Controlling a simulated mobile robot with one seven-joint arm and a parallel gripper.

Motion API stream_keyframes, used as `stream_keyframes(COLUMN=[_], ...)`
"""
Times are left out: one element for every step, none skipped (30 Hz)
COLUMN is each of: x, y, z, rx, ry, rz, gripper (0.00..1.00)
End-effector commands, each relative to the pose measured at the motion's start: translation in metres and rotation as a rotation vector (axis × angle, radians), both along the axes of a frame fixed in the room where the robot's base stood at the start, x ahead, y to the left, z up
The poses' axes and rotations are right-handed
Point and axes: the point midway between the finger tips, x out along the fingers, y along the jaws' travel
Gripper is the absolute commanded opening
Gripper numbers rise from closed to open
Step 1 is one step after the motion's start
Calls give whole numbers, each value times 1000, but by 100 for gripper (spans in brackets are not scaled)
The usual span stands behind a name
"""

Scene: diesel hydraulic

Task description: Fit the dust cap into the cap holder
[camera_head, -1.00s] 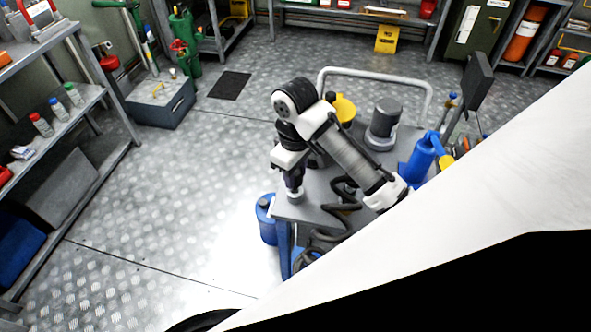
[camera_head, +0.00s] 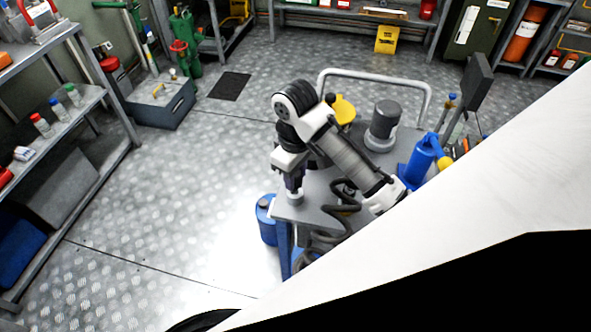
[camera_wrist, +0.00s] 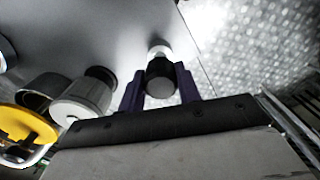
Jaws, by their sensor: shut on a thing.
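The dust cap, a dark round piece (camera_wrist: 161,80), sits between the two purple fingers of my gripper (camera_wrist: 159,86) in the wrist view. My gripper is shut on it. Just beyond the cap is a pale cylindrical piece (camera_wrist: 158,48), likely the cap holder, on the grey cart top; I cannot tell whether the cap touches it or is seated in it. In the head view my gripper (camera_head: 294,186) points down over the pale piece (camera_head: 295,198) near the cart's front left corner.
The grey cart top (camera_head: 325,205) also carries a grey motor-like cylinder (camera_head: 384,125), a yellow-topped part (camera_head: 342,108), a blue cylinder (camera_head: 420,160) and a black hose (camera_head: 340,198). In the wrist view, a pale grey fitting (camera_wrist: 83,97) stands left of my fingers.

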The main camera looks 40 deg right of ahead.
Motion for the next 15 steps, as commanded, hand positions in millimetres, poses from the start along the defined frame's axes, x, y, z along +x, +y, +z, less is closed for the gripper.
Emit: stream_keyframes(x=[0,0,0,0,0,0,0,0,0,0,0,0,0,0,0], y=[0,0,0,0,0,0,0,0,0,0,0,0,0,0,0], z=[0,-1,-1,-2,-3,-4,-4,-5,-6,-7,-7,-8,-9,-10,-11], rx=[0,0,0,0,0,0,0,0,0,0,0,0,0,0,0], ry=[0,0,0,0,0,0,0,0,0,0,0,0,0,0,0], rz=[0,0,0,0,0,0,0,0,0,0,-1,-1,-1,-1,-1], gripper=[8,8,8,8,8,8,8,8,8,8,8,8,8,8,8])
